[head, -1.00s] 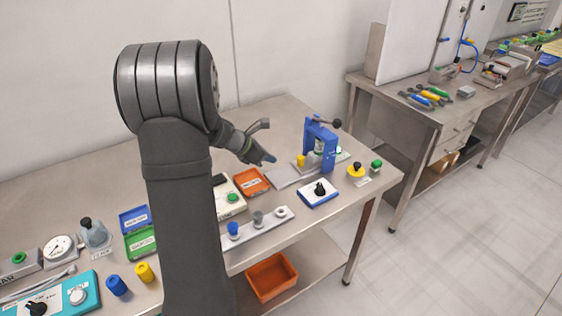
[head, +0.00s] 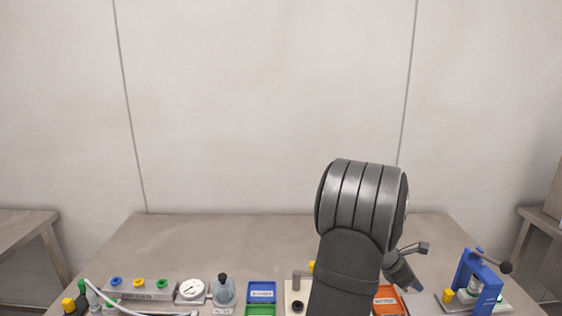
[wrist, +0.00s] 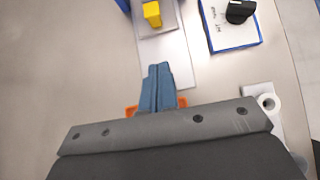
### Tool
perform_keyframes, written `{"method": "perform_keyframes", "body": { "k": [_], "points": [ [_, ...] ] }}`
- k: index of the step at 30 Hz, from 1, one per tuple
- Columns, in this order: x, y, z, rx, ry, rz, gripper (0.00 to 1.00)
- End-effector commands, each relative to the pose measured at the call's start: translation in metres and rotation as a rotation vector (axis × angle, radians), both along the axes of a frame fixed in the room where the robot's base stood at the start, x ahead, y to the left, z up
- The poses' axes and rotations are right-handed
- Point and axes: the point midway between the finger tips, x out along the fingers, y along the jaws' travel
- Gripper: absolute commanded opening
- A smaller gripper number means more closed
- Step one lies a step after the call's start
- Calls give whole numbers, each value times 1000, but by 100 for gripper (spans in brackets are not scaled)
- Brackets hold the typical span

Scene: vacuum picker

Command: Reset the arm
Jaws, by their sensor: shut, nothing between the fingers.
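My arm rises from the front of the bench, right of centre in the head view. My gripper (head: 417,287) hangs beyond the arm's rounded joint, pointing down to the right. It is between the orange tray (head: 388,301) and the blue press (head: 478,283). In the wrist view the blue-grey fingers of my gripper (wrist: 158,88) lie together with nothing between them. They are above the bench, over the pale plate in front of the press.
A yellow piece (wrist: 152,14) stands by the press. A blue-edged box with a black knob (wrist: 238,12) is right of the fingers. A gauge (head: 191,290), a grey flask (head: 223,292) and a blue tray (head: 262,292) stand at left. The rear bench top is clear.

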Motion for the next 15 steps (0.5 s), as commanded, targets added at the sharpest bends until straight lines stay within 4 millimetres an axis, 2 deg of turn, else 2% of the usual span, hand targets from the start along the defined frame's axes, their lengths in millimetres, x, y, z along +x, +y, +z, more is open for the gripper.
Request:
{"method": "perform_keyframes", "body": {
  "k": [8,15],
  "points": [
    [-1,-40,-40,1,2,-2,0],
    [0,-71,-40,-2,-4,-5,0]
  ]
}}
